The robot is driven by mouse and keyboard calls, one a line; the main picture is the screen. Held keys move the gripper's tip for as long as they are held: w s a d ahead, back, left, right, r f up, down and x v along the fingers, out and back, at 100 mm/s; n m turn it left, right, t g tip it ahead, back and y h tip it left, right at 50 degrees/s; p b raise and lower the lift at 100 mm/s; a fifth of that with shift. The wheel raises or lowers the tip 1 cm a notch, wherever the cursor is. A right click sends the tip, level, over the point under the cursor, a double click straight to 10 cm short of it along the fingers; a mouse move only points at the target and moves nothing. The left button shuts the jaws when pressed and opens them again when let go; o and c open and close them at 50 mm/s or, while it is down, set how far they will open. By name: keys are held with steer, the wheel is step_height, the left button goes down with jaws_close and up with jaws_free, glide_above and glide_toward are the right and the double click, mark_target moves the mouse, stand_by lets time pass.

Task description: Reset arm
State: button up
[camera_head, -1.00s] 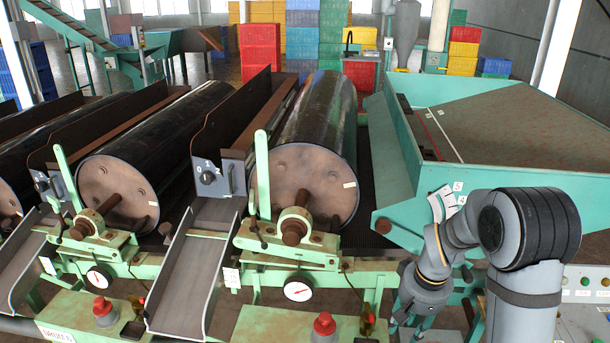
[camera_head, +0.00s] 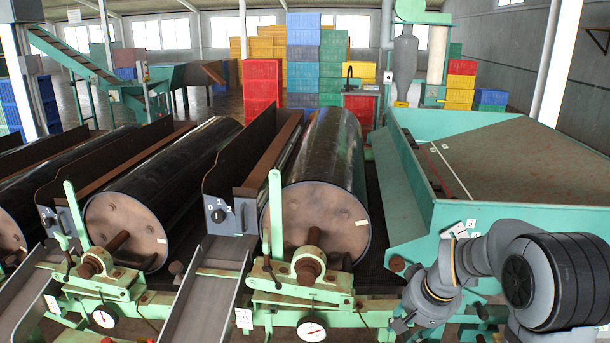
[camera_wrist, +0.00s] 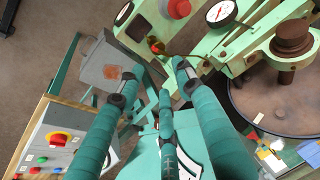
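My arm is folded at the lower right of the head view, in front of the green hopper (camera_head: 470,207). My gripper (camera_head: 402,318) is small and partly cut off at the bottom edge there. In the wrist view, my gripper (camera_wrist: 156,82) shows teal fingers with their tips apart and nothing between them. Beyond the fingers are a grey box (camera_wrist: 107,65) and the green machine frame (camera_wrist: 235,58).
Dark drums (camera_head: 325,165) stand in green frames, with metal chutes (camera_head: 212,285) and dial gauges (camera_head: 312,329). The wrist view shows a control panel (camera_wrist: 52,140) and a red emergency button (camera_wrist: 176,8). Coloured crates (camera_head: 302,60) are stacked behind.

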steer(key=s+f+m+g+b, duration=0.1)
steer(key=s+f+b, duration=0.1)
steer(key=s+f, duration=0.4)
steer(key=shift+s+d+m, duration=0.2)
steer(key=shift+m, duration=0.1)
stand_by(0.8)
